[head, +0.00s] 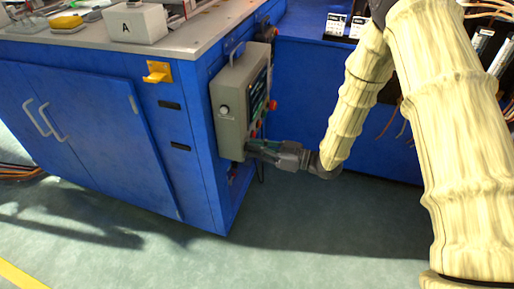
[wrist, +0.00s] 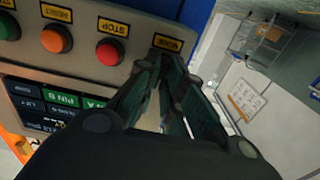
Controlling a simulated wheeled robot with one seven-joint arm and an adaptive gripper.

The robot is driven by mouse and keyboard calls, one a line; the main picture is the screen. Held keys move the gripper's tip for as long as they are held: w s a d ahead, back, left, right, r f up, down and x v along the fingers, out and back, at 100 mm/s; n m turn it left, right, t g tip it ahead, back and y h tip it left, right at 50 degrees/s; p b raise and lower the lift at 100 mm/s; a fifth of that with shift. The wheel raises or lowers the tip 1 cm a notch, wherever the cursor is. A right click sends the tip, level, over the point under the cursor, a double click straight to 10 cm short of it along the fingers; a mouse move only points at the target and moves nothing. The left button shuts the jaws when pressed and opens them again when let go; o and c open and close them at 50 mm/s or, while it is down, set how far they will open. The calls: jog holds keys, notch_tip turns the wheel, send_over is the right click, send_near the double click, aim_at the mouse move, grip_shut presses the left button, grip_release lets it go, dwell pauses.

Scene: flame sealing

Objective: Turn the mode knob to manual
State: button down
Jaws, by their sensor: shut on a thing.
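The grey control box (head: 230,108) is mounted on the side of the blue cabinet. My gripper (head: 253,148) reaches in from the right to the lower part of its front panel. In the wrist view the panel is upside down, and my gripper (wrist: 160,62) has its dark fingers closed together at the yellow-edged label (wrist: 167,43), which seems to read MODE. The mode knob is hidden between the fingertips, so its pointer and setting cannot be seen.
Beside the fingers sit a red STOP button (wrist: 109,51), an orange button (wrist: 56,38) and a green button (wrist: 8,26). A lit screen (wrist: 50,104) is on the same panel. The floor (head: 330,225) below my arm is clear.

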dwell(0.4)
jog(key=c, duration=1.5)
grip_release()
jog(key=shift+a, duration=0.1)
jog(key=shift+c, duration=0.2)
jog(key=v, duration=1.2)
